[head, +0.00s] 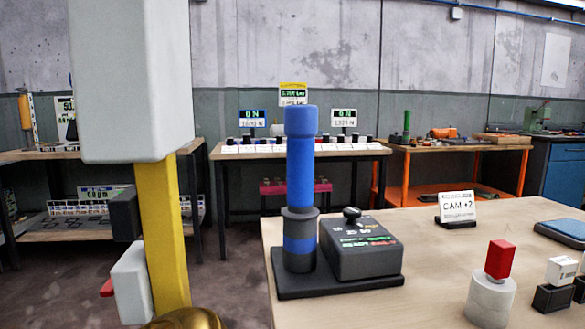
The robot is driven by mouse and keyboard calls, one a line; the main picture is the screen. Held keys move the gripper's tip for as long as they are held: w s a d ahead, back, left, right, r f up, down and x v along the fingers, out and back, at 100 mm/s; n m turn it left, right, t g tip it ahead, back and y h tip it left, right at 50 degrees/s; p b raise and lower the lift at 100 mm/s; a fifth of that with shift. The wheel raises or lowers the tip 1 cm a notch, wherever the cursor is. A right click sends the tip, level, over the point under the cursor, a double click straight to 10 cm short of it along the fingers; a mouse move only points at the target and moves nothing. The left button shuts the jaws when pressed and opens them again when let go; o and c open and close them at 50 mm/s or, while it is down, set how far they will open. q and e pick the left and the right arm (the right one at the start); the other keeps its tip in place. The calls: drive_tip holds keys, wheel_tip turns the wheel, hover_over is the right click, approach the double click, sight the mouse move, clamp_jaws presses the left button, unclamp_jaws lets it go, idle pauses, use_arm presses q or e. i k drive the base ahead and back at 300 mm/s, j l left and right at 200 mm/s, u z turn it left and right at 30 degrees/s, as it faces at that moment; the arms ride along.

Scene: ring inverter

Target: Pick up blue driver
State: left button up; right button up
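The blue driver (300,165) is a tall blue cylinder with a slightly wider top. It stands upright in a dark grey collar with a blue band (299,246). The collar is on a dark base plate (340,284) near the left edge of the wooden table. A dark control box (360,248) with a black knob and a lit green and red panel sits on the same plate, just right of the driver. Neither of my grippers shows in the head view, and nothing is seen touching the driver.
A yellow post (163,235) with a large white block (125,80) fills the left foreground. On the table (430,275) are a CAM +2 sign (457,208), a red block on a white cylinder (490,300), and a white cube (561,270). The table's middle is clear.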

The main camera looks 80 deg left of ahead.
sight(301, 121)
drive_tip(key=u, duration=1.9)
drive_tip(key=k+j, duration=0.1)
drive_tip(key=j, duration=0.15)
drive_tip(key=j+u, duration=0.1)
drive_tip(key=j, duration=0.15)
drive_tip(key=k, duration=0.05)
